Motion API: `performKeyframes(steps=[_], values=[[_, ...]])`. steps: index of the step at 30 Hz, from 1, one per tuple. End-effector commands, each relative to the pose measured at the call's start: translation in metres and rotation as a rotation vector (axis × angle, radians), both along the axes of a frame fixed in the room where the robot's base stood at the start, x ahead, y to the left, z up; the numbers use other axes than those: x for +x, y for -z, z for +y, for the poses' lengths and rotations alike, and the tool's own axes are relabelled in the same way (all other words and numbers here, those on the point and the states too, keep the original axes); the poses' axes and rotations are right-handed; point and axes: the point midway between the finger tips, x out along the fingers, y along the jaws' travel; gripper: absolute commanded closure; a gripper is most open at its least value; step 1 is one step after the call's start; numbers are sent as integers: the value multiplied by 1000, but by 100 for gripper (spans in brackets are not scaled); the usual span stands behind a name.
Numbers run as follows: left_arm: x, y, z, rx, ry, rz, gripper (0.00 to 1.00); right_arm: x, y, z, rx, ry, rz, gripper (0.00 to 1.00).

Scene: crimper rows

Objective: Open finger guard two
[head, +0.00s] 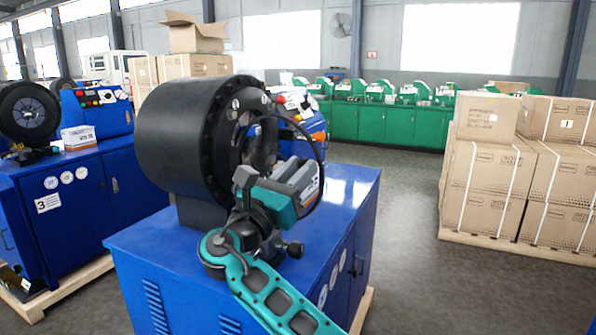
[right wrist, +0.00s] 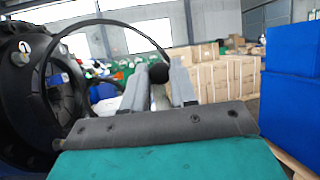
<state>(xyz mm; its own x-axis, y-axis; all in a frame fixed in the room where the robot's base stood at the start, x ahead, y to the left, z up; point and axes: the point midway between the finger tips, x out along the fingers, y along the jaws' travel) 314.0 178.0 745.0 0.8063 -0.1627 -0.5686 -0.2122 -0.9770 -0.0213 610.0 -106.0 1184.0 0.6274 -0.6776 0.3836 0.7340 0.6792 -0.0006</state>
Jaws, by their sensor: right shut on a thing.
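The crimper in front of me has a big black drum head (head: 190,125) on a blue cabinet (head: 150,250). A thin dark hoop (head: 322,165), which looks like its finger guard, stands out in front of the head's round opening. The hoop also arches across the right wrist view (right wrist: 105,21). My right gripper (head: 308,172) is beside the opening, its grey fingers shut on a dark round knob (right wrist: 159,73) at the hoop's end. The fingers hide part of the grip in the head view. My left gripper is not in view.
Another blue crimper cabinet marked 3 (head: 75,205) stands at the left. Strapped cartons (head: 490,190) sit on a pallet at the right. Green benches (head: 385,122) line the back. The grey floor (head: 405,240) between the crimper and cartons is clear.

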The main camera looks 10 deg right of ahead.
Motion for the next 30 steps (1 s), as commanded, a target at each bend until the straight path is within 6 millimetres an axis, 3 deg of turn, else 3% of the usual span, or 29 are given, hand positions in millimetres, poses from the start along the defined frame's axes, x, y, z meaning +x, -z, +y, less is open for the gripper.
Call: performKeyframes(steps=[16, 17, 18, 24, 30], values=[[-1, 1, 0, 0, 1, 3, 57, 0, 1, 0, 2, 9, 2, 100], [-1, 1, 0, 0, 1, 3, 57, 0, 1, 0, 2, 9, 2, 71], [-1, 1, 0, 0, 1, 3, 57, 0, 1, 0, 2, 9, 2, 68], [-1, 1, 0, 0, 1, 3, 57, 0, 1, 0, 2, 9, 1, 49], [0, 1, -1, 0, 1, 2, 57, 0, 0, 0, 1, 9, 0, 49]])
